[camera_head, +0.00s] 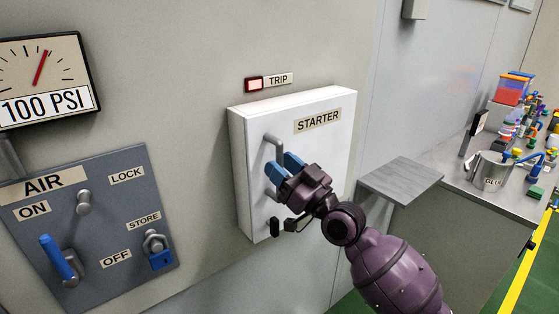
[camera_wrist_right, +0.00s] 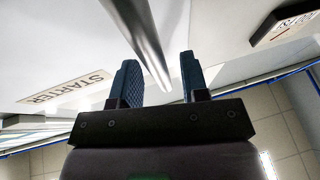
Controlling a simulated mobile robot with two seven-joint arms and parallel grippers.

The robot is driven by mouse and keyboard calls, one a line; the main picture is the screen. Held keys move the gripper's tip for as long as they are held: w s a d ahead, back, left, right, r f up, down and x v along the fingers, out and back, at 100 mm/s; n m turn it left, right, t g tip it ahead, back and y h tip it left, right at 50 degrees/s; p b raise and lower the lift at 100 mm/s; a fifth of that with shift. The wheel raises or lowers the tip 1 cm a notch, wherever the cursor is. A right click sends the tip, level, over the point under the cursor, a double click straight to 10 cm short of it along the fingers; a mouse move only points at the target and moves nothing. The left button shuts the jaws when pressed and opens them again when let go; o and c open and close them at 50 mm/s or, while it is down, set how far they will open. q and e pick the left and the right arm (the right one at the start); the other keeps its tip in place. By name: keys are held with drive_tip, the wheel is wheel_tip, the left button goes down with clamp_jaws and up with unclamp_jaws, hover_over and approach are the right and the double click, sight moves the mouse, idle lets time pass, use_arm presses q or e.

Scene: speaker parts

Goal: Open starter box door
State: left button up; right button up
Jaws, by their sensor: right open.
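The white starter box (camera_head: 290,140) is mounted on the wall, and its door is shut. A grey bar handle (camera_head: 273,155) runs upright on the left side of the door. My right gripper (camera_head: 284,168) is at the handle with its blue fingers pointing at the door. In the right wrist view the handle bar (camera_wrist_right: 146,40) passes between the two open fingers (camera_wrist_right: 160,80), apart from the right one; contact with the left one cannot be told. The STARTER label also shows in the right wrist view (camera_wrist_right: 66,88). My left gripper is not in view.
A lit red TRIP lamp (camera_head: 254,84) is above the box. An AIR panel (camera_head: 100,240) with a blue lever and a pressure gauge (camera_head: 42,78) are on the left wall. A small grey shelf (camera_head: 400,180) and a cluttered bench (camera_head: 505,195) stand to the right.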

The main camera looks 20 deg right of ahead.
drive_tip(key=shift+w+a+r, duration=0.15)
drive_tip(key=shift+w+a, duration=0.05)
drive_tip(key=shift+w, duration=0.1)
clamp_jaws()
idle(0.4)
